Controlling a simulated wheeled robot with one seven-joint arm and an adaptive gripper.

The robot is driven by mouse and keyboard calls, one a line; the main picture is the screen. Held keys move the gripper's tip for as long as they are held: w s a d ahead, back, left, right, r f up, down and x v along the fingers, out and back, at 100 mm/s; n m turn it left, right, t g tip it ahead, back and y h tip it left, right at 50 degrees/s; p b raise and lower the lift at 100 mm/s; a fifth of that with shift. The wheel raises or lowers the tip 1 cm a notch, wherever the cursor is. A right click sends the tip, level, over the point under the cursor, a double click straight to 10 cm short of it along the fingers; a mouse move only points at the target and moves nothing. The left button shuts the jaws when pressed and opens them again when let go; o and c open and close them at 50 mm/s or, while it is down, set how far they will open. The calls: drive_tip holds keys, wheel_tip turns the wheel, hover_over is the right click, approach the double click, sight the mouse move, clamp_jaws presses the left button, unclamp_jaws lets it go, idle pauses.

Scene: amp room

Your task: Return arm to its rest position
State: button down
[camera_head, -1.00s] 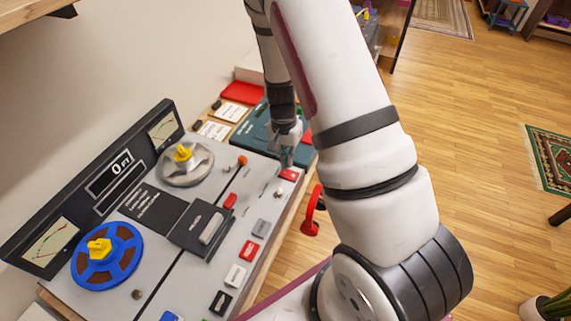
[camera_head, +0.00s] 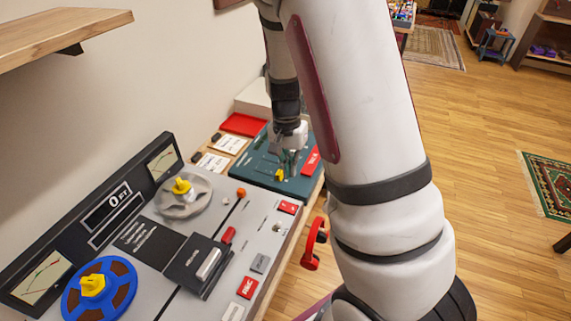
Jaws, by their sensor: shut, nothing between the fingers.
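My gripper (camera_head: 288,160) is at the end of my white arm, pointing down over the dark green panel behind the tape machine. It is shut and empty. A small yellow part (camera_head: 279,175) on the green panel (camera_head: 252,172) shows just below the fingertips; I cannot tell whether they touch. My upper arm runs down the middle of the view and hides part of the bench's right side.
The grey tape machine (camera_head: 258,218) has a blue reel (camera_head: 98,288), a metal reel (camera_head: 186,196) and several buttons. A red tray (camera_head: 243,124) lies behind. Red headphones (camera_head: 313,243) hang at the bench edge. A wooden shelf (camera_head: 60,35) juts out upper left.

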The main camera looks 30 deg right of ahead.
drive_tip(key=s+a+r+n+t, duration=0.1)
drive_tip(key=s+a+r+n, duration=0.25)
drive_tip(key=r, duration=0.35)
drive_tip(key=s+a+r+n+t+y, duration=0.1)
drive_tip(key=s+a+r+n+t, duration=0.2)
drive_tip(key=r, duration=0.4)
drive_tip(key=s+a+r+n, duration=0.1)
drive_tip(key=s+a+r, duration=0.25)
drive_tip(key=r, duration=0.35)
drive_tip(key=s+a+r+n+t, duration=0.2)
drive_tip(key=s+a+r+n, duration=0.1)
drive_tip(key=s, duration=0.5)
drive_tip(key=shift+r+n+h, duration=0.3)
drive_tip(key=shift+r+n, duration=0.05)
drive_tip(key=shift+r, duration=0.35)
drive_tip(key=c, duration=2.4)
unclamp_jaws()
drive_tip(key=shift+w, duration=0.1)
